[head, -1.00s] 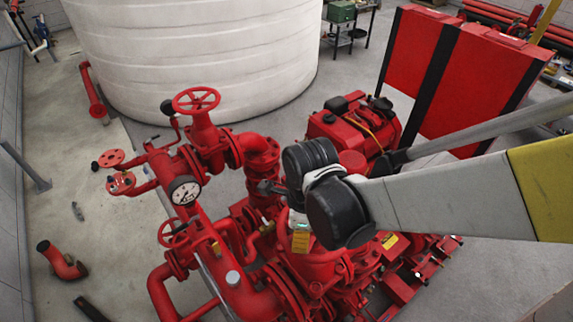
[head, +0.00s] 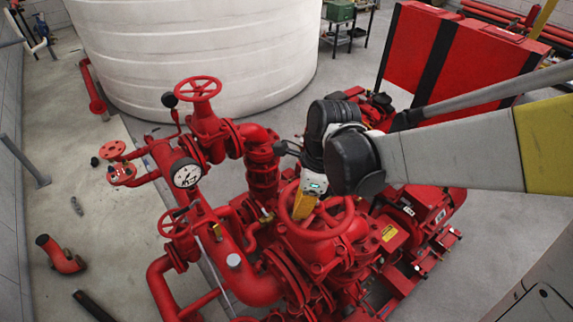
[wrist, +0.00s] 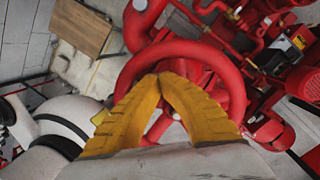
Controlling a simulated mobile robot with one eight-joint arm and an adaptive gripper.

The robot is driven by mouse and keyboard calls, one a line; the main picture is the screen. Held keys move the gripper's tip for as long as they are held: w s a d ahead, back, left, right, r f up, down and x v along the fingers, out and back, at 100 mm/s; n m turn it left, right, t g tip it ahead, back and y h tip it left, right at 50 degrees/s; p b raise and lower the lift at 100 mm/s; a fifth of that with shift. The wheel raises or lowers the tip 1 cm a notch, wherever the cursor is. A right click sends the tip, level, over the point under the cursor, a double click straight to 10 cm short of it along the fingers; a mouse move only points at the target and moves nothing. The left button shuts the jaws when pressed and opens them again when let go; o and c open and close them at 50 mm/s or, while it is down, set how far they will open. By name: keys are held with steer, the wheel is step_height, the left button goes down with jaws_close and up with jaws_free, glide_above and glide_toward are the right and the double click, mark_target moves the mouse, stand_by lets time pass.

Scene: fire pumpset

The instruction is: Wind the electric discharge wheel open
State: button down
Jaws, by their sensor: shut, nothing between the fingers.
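A large red handwheel (head: 331,234) lies roughly flat on top of the pump pipework, right of centre in the head view. It also shows in the wrist view (wrist: 190,48) as a thick ring with spokes. My gripper (head: 301,212) has yellow fingers pointing down at the wheel's left part. In the wrist view the fingertips (wrist: 160,78) meet, shut and empty, over the inside of the ring. Whether they touch the rim or spokes I cannot tell. The frames carry no label naming this wheel as the electric discharge one.
A smaller red handwheel (head: 198,89) stands upper left and another (head: 173,222) lower left. A pressure gauge (head: 187,173) sits between them. A white tank (head: 200,50) and a red cabinet (head: 470,65) stand behind. Left floor has a loose red elbow (head: 60,256).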

mark_target(318, 199)
steer(key=w+d+h, duration=0.1)
steer(key=d, duration=0.1)
steer(key=w+d+t+h, duration=0.1)
steer(key=w+d, duration=0.1)
steer(key=shift+d, duration=0.25)
steer(key=shift+w+a+r+b, duration=0.1)
steer(key=shift+a+b, duration=0.15)
steer(key=shift+a, duration=0.4)
steer(key=shift+w+a+r+b, duration=0.1)
steer(key=shift+a+b, duration=0.15)
steer(key=shift+a, duration=0.35)
steer(key=shift+w+f, duration=0.25)
steer(key=shift+w, duration=0.35)
steer(key=shift+w+f, duration=0.2)
steer(key=shift+w, duration=0.35)
steer(key=shift+s+d+r, duration=0.1)
steer(key=shift+d, duration=0.15)
steer(key=shift+s, duration=0.25)
steer(key=shift+a, duration=0.2)
steer(key=shift+b, duration=0.35)
